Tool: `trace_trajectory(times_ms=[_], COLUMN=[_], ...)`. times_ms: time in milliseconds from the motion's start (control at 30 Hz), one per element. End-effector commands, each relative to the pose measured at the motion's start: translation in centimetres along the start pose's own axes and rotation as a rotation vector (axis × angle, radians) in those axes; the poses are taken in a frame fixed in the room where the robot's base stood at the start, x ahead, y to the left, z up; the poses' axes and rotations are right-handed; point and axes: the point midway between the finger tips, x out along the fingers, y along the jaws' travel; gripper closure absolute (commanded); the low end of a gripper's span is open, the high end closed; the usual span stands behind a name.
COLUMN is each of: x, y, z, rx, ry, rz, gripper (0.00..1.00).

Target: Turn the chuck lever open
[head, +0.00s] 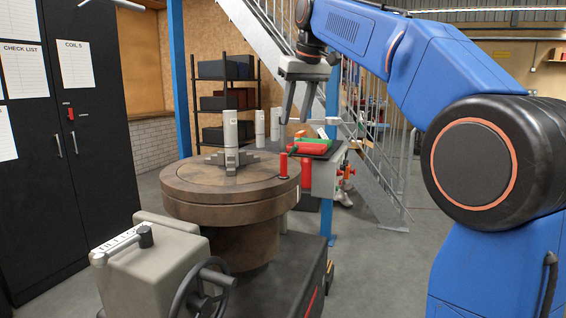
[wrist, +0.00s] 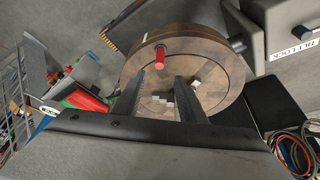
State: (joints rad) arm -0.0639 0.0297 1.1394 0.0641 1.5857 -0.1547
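A round brown turntable (head: 190,205) carries a grey stepped chuck (head: 228,160) with upright grey cylinders above it. A lever with a red grip (head: 284,165) stands at the turntable's right rim. In the wrist view this red grip (wrist: 160,56) shows just beyond my fingertips, with the turntable (wrist: 212,60) around it. My gripper (head: 295,117) is in the air above and slightly right of the red grip, fingers pointing down. In the wrist view my gripper (wrist: 160,80) has its fingers apart, with nothing between them. Part of the chuck is hidden by my fingers.
A grey housing (head: 150,275) with a tilt-lock label, a black knob and a handwheel (head: 205,290) stands in front of the turntable. A bench with red and green items (head: 312,147) is close behind on the right. Black cabinets (head: 90,160) stand at left.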

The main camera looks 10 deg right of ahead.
Motion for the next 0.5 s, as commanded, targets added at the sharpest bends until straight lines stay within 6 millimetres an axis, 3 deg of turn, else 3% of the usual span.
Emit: trace_trajectory(times_ms=[167,500], x=[0.5,5.8], y=[0.0,-0.1], z=[-0.4,-0.3], rx=[-0.003,-0.003], ry=[-0.001,-0.002], rz=[-0.001,-0.002], gripper=[0.63,0.63])
